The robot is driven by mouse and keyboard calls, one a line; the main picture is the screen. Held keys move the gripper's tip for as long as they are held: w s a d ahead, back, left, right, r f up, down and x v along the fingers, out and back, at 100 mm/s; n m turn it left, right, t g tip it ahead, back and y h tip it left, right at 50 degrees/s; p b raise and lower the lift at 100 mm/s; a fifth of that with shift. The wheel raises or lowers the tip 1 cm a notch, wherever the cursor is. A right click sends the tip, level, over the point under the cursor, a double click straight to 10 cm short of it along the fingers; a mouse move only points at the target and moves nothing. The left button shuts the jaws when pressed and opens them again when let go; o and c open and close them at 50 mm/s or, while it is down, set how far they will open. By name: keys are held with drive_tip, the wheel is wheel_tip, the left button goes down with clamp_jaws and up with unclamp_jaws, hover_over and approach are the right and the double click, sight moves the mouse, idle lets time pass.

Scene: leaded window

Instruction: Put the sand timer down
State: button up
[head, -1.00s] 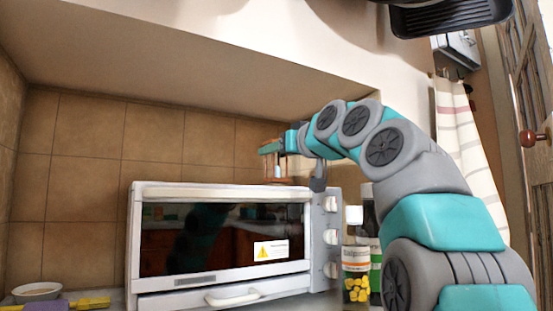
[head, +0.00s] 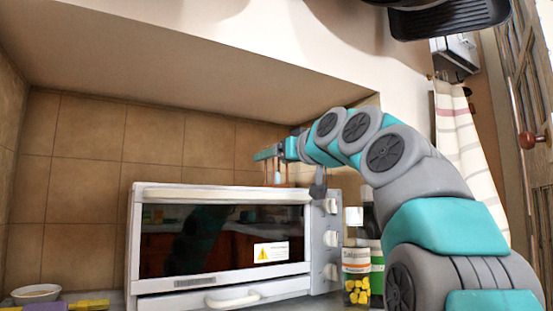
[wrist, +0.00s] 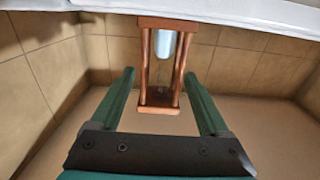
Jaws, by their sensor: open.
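The sand timer (wrist: 161,68) has a copper-brown frame with posts and a pale glass bulb. In the wrist view it is between my gripper's fingers (wrist: 160,85), with a visible gap on each side. My gripper is open and does not appear to touch it. One end plate is against the white surface at the top of that picture. In the head view the timer (head: 277,178) is upright at the top of the white toaster oven (head: 160,190), toward its right end. My gripper (head: 267,153) partly hides its upper part there.
Two bottles stand right of the oven, one with yellow contents (head: 356,285) and one behind it. A small bowl (head: 36,293) and a yellow-purple item (head: 75,304) lie at lower left. Tiled walls and a low overhang enclose the oven top, which is otherwise clear.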

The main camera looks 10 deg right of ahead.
drive_tip(key=shift+r, duration=0.1)
drive_tip(key=shift+r, duration=0.15)
drive_tip(key=b+v, duration=0.1)
drive_tip(key=v, duration=1.1)
idle(1.0)
